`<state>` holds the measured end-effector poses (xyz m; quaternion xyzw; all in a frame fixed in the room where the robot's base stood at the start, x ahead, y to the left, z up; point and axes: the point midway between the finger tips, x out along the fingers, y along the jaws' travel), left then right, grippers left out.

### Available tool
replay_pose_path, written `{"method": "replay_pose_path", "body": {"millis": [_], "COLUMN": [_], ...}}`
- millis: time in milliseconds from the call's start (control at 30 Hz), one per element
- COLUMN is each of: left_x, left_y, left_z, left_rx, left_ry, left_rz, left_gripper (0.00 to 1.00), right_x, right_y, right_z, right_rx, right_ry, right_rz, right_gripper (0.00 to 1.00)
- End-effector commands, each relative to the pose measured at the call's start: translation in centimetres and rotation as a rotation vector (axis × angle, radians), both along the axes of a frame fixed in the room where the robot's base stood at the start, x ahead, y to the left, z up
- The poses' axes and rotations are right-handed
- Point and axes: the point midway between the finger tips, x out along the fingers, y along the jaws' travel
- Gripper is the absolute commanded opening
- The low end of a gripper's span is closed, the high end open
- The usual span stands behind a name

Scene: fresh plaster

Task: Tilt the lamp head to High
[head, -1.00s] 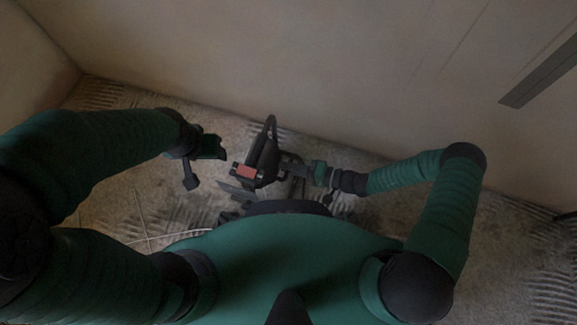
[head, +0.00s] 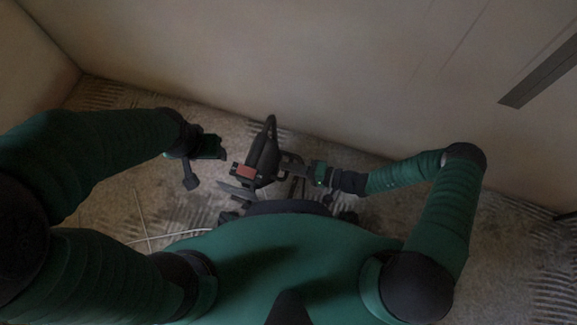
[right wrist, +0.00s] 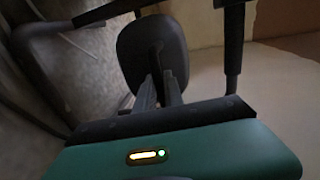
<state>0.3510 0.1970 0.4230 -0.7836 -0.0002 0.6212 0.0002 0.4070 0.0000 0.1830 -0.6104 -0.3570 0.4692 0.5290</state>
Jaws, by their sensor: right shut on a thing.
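The lamp (head: 262,160) is a dark work light on a dark stand on the floor, in front of my body, with a curved handle (head: 271,125) on top and a red-orange block (head: 246,172) at its left. My right gripper (head: 290,165) reaches it from the right and is shut on the lamp head's side. In the right wrist view the fingers (right wrist: 158,85) meet a dark rounded part of the lamp head (right wrist: 150,45). My left gripper (head: 205,165) is left of the lamp, apart from it; its finger gap is unclear. No High marking is readable.
A plastered wall (head: 300,70) rises close behind the lamp. The floor (head: 110,190) is dusty and streaked. A thin white cable (head: 150,238) lies at the lower left. A grey strip (head: 540,75) is on the wall at the upper right.

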Motion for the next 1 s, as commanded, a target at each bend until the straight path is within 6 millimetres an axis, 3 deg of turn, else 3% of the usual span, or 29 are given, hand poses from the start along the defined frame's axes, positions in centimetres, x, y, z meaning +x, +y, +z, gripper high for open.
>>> {"method": "replay_pose_path", "body": {"millis": [467, 1000], "left_x": [0.0, 0.0], "left_y": [0.0, 0.0], "left_z": [0.4, 0.9], "left_rx": [0.000, 0.000], "left_ry": [0.000, 0.000], "left_rz": [0.000, 0.000], "left_gripper": [0.59, 0.59], "right_x": [-0.1, -0.3], "right_y": [-0.2, -0.5], "right_z": [-0.7, -5.0], "right_rx": [-0.002, 0.000], "right_ry": [0.002, 0.003], "right_rz": [0.000, -0.001], "right_gripper": [0.00, 0.00]}}
